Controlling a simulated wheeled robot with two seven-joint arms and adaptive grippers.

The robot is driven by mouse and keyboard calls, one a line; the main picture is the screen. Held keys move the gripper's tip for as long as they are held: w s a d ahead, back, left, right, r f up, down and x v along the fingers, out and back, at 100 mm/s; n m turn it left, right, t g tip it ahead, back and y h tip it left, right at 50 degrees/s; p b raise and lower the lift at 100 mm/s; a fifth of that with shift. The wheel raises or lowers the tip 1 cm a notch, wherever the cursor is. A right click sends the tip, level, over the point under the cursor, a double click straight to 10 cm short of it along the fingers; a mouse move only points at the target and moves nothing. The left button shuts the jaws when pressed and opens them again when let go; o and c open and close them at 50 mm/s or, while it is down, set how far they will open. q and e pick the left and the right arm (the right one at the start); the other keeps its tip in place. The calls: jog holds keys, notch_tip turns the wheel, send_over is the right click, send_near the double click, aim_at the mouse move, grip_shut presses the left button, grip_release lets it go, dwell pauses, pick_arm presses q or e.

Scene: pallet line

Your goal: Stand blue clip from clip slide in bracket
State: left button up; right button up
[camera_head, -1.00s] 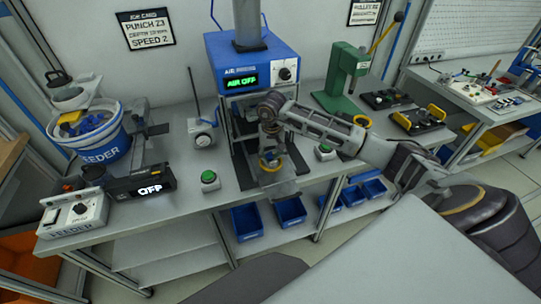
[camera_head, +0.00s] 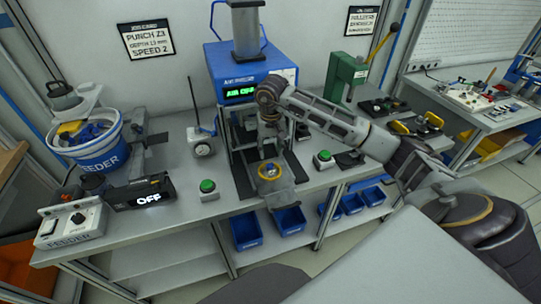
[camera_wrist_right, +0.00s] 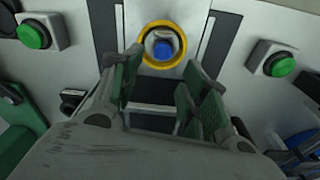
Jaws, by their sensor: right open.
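A yellow ring-shaped part (camera_head: 270,170), possibly the bracket, sits at the front of the press bed in the head view. In the right wrist view this yellow ring (camera_wrist_right: 145,52) surrounds a round blue piece (camera_wrist_right: 163,48), perhaps the blue clip; I cannot tell how it is seated. My right gripper (camera_head: 269,148) hangs by the ring. In the wrist view its green-padded fingers (camera_wrist_right: 165,75) are apart with nothing between them, and the ring lies beyond their tips. Blue pieces (camera_head: 90,132) lie in the feeder bowl at left, beside a dark slide (camera_head: 124,199) reading OFF. My left gripper is out of view.
The blue press head (camera_head: 235,66), reading AIR OFF, stands close behind my right gripper. Green buttons (camera_head: 208,186) and (camera_head: 323,155) flank the bed. A green press (camera_head: 343,75) stands at right. Blue bins (camera_head: 246,230) sit below the bench.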

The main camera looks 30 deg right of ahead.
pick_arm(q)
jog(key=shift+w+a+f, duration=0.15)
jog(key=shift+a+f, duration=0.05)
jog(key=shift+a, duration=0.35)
pick_arm(e)
jog(key=shift+s+a+r, duration=0.1)
jog(key=shift+r, duration=1.1)
jog(key=shift+s+r, duration=0.1)
jog(key=shift+r, duration=1.1)
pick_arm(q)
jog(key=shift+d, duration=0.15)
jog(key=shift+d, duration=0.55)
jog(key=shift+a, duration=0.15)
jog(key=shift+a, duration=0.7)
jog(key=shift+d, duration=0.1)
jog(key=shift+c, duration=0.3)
